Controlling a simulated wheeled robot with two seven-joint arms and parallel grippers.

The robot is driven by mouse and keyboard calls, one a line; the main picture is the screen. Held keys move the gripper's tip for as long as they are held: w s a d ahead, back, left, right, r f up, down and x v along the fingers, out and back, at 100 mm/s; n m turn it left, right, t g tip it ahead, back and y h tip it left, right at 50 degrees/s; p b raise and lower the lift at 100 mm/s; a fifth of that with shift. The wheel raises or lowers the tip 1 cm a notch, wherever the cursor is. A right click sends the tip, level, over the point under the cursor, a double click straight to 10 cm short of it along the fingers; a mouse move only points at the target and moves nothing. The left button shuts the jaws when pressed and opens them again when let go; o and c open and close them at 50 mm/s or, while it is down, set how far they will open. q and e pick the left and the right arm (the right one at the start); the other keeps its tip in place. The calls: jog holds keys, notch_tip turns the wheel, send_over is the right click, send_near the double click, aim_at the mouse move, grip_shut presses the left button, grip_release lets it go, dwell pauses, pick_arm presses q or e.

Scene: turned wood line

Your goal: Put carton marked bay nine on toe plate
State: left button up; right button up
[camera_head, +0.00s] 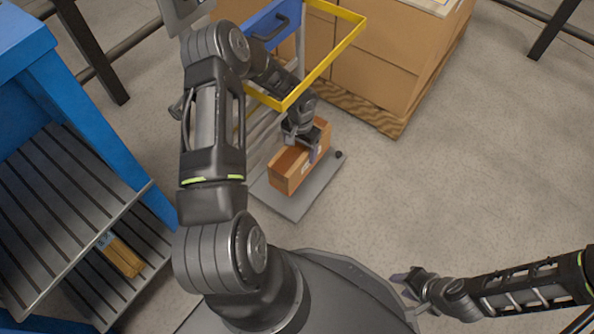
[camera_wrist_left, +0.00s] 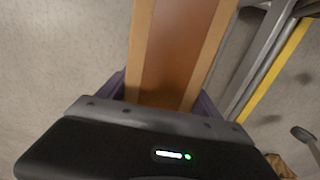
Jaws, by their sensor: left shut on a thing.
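A brown carton (camera_head: 288,170) with a small white label is over the grey toe plate (camera_head: 297,205) of a hand truck. The label is too small to read. My left gripper (camera_head: 305,146) is shut on the carton from above. In the left wrist view the carton (camera_wrist_left: 180,50) shows between the purple fingers. The carton looks low over the plate, but I cannot tell whether it touches. My right gripper (camera_head: 408,280) is at the lower right, away from the carton, and I cannot tell whether it is open.
The hand truck has a yellow frame (camera_head: 322,70) and a blue panel (camera_head: 273,28) behind the carton. Large boxes (camera_head: 375,60) stand on a wooden pallet (camera_head: 372,111) at the back. A blue roller rack (camera_head: 60,215) is at left, with a wooden piece (camera_head: 122,257). Floor at right is clear.

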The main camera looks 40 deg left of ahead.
pick_arm(q)
notch_tip(320, 180, down, 6)
jog(key=shift+r+b, duration=0.25)
jog(key=shift+b, duration=0.65)
jog(key=shift+f+b, duration=0.8)
jog(key=shift+f, duration=1.1)
jog(key=shift+f, duration=0.2)
jog(key=o, duration=1.7)
jog(key=shift+r, duration=0.1)
jog(key=shift+o, duration=0.2)
jog(key=shift+r, duration=0.1)
